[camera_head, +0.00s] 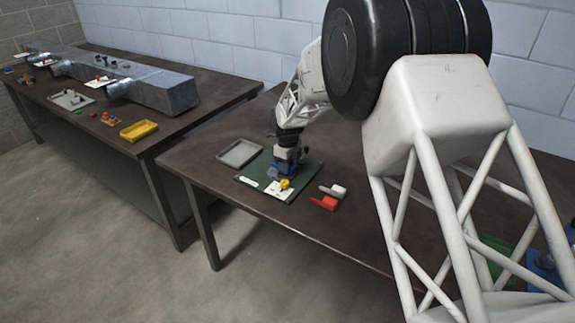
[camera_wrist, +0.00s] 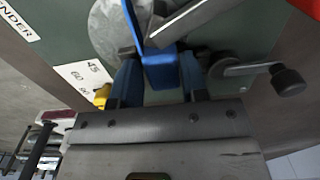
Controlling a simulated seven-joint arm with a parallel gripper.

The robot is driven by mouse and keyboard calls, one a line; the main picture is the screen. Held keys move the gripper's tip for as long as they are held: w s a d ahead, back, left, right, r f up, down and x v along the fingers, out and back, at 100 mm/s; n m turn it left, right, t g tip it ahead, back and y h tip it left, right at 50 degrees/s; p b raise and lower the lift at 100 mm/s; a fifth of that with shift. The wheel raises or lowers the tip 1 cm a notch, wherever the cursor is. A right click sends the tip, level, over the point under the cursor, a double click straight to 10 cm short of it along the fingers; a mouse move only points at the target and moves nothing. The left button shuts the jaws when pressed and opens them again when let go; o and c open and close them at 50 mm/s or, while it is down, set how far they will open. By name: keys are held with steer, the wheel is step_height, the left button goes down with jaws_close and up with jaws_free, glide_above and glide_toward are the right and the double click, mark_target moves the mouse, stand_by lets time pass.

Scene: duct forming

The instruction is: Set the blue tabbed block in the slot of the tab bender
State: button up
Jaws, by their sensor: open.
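The blue tabbed block (camera_wrist: 160,72) sits at the tab bender, between my gripper's two blue fingers in the wrist view. A thin blue tab rises from its left side. The tab bender (camera_wrist: 108,32) shows a grey round plate, an angled metal bar close to the block and a crank with a black knob. My gripper (camera_wrist: 158,82) is open around the block, with the fingers low over the bender. How deep the block sits in the slot is hidden. In the head view my gripper (camera_head: 287,166) is over the green base plate and hides most of the bender.
A grey tray (camera_head: 239,153) lies left of the green plate. A red-handled tool (camera_head: 324,203) and a pale-handled one (camera_head: 333,190) lie to its right. A yellow knob (camera_head: 285,184) and an angle card (camera_head: 277,193) are at the plate's front. Another table with a metal duct (camera_head: 150,88) stands left.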

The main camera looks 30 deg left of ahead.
steer(key=shift+o, duration=0.2)
steer(key=shift+r, duration=3.85)
steer(key=shift+w+d+r, duration=0.1)
steer(key=shift+d+r, duration=0.05)
steer(key=shift+d, duration=0.1)
steer(key=d+r+n, duration=0.2)
steer(key=d+r, duration=0.4)
steer(key=d, duration=0.5)
steer(key=d+r+n, duration=0.2)
steer(key=d+r, duration=0.4)
steer(key=d, duration=0.4)
steer(key=s+d+r+n+t, duration=0.15)
steer(key=s+d+r, duration=0.25)
steer(key=d, duration=0.6)
steer(key=s+d+r+n, duration=0.3)
steer(key=s+d, duration=0.1)
steer(key=d, duration=0.6)
steer(key=s+d+r+n, duration=0.2)
steer(key=s+d+n, duration=0.2)
steer(key=s+d, duration=0.9)
steer(key=s+d+f+n, duration=0.2)
steer(key=s+d, duration=0.3)
steer(key=s, duration=0.2)
steer(key=s+d+f+n+t, duration=0.1)
steer(key=s+d+n, duration=0.2)
steer(key=s+d, duration=0.2)
steer(key=s, duration=0.3)
steer(key=shift+s+d+f, duration=0.15)
steer(key=shift+d+f, duration=0.25)
